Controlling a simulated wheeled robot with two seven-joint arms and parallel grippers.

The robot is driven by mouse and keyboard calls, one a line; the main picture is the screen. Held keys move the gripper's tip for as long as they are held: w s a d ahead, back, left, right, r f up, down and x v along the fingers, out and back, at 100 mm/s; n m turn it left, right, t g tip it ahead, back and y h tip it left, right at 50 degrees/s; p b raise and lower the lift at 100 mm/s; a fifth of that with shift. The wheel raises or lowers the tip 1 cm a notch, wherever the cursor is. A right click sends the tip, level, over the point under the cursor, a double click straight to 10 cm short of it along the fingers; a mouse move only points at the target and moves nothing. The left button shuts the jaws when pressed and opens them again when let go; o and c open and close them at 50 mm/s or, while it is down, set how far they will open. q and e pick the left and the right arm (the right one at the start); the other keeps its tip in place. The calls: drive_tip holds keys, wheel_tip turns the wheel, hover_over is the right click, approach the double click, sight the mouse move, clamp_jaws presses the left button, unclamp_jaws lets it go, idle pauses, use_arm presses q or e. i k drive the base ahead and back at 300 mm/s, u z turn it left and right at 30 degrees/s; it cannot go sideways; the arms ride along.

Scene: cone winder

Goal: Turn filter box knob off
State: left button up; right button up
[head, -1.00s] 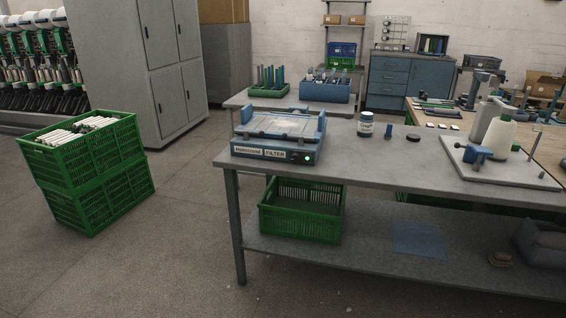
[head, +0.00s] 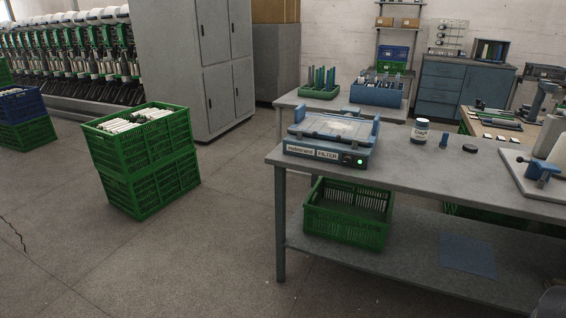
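The blue filter box (head: 330,141) sits on the left end of the grey workbench (head: 440,170) in the head view. Its front panel carries a label reading FILTER. At the right end of that panel are a lit green light (head: 360,162) and a small dark knob (head: 346,159) beside it. The knob's exact setting is too small to tell. Neither of my grippers shows in the head view.
Stacked green crates (head: 148,158) stand on the floor at left. A green crate (head: 347,213) sits on the bench's lower shelf. A jar (head: 420,131) stands right of the filter box. The floor in front of the bench's left end is clear.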

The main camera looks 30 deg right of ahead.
sight(348, 160)
drive_tip(key=u, duration=0.05)
drive_tip(key=i, duration=2.7)
drive_tip(key=z, duration=0.95)
